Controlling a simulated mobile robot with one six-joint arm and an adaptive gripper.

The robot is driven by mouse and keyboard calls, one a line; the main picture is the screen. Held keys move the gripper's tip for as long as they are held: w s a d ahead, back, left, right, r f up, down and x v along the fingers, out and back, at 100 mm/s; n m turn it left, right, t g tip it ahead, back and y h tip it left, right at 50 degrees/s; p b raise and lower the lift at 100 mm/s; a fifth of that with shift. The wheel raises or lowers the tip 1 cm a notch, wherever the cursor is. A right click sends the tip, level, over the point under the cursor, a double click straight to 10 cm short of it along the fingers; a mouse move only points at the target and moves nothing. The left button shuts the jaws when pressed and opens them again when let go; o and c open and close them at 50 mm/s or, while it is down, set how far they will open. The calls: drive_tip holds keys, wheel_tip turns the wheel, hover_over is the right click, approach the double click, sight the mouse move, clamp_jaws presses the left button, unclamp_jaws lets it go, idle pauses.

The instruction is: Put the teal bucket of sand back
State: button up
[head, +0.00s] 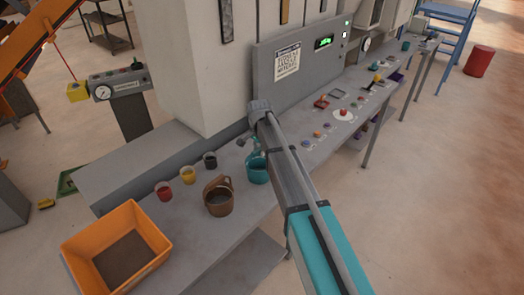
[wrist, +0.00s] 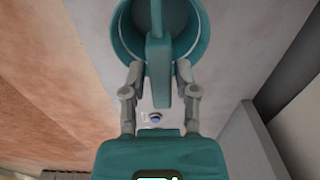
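The teal bucket (head: 257,172) is upright at the grey bench, right of a brown bucket; whether its base touches the bench is hard to tell. In the wrist view the teal bucket (wrist: 124,35) is seen from above, with its handle (wrist: 158,75) running between my fingers. In the head view my gripper (head: 252,143) is just above the bucket, partly hidden by my arm.
The brown bucket (head: 218,203) and an orange bin (head: 85,272) with dark contents stand left on the bench. Red (head: 163,191), yellow (head: 188,175) and dark (head: 210,160) cups line the back. An upright panel (head: 270,95) stands behind. Small buttons and parts (head: 343,115) lie farther right.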

drive_tip(key=shift+o, duration=0.5)
drive_tip(key=shift+r, duration=0.2)
wheel_tip(320, 180, up, 12)
drive_tip(key=p, duration=1.2)
drive_tip(key=shift+s, duration=0.1)
idle(0.6)
drive_tip(key=shift+d, duration=0.1)
